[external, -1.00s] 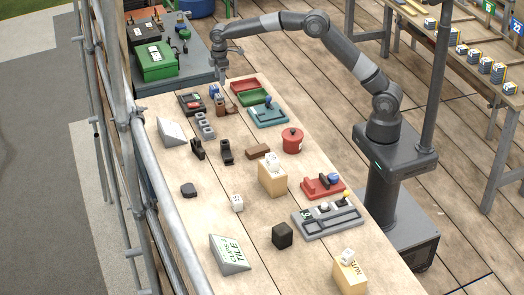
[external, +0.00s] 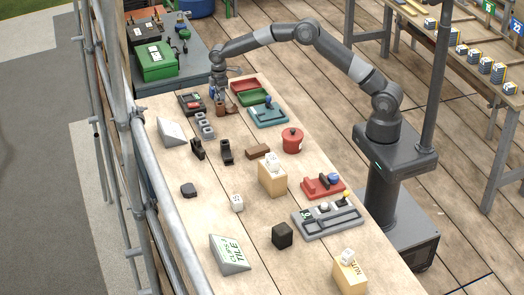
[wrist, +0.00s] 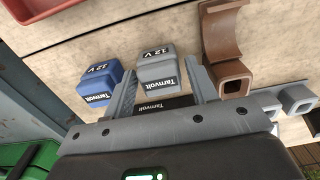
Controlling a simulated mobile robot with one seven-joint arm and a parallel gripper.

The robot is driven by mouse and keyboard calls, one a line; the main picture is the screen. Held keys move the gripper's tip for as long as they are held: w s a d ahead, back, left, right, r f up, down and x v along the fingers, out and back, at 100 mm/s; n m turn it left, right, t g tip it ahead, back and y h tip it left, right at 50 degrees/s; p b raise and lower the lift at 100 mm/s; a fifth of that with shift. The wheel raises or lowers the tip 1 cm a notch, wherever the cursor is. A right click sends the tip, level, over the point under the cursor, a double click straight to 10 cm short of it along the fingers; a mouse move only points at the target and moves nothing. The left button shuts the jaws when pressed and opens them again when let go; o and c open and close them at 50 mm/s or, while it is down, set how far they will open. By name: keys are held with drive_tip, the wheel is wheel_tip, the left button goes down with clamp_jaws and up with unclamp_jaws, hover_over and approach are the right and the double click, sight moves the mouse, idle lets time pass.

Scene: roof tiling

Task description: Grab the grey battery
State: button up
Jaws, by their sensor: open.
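The grey battery (wrist: 157,71), a small block marked "12 V" and "Tarnvolt", stands in the wrist view just ahead of my gripper. My gripper (wrist: 160,78) is open, with one finger to the left and one to the right of the battery's near end. I cannot tell whether the fingers touch it. A blue battery (wrist: 98,88) with the same marking stands just left of the left finger. In the external view my gripper (external: 220,97) is low at the bench's far end and hides the grey battery.
A brown curved piece with a square end (wrist: 235,80) is close to the right finger. A dark Tarnvolt-labelled item (wrist: 165,101) lies between the finger bases. Grey hollow blocks (wrist: 298,98) are at the right. Red (external: 242,85), green (external: 250,97) and teal trays (external: 266,117) stand nearby.

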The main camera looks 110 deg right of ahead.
wheel_tip(320, 180, down, 2)
drive_tip(key=shift+f, duration=0.1)
drive_tip(key=shift+c, duration=0.5)
drive_tip(key=c, duration=0.8)
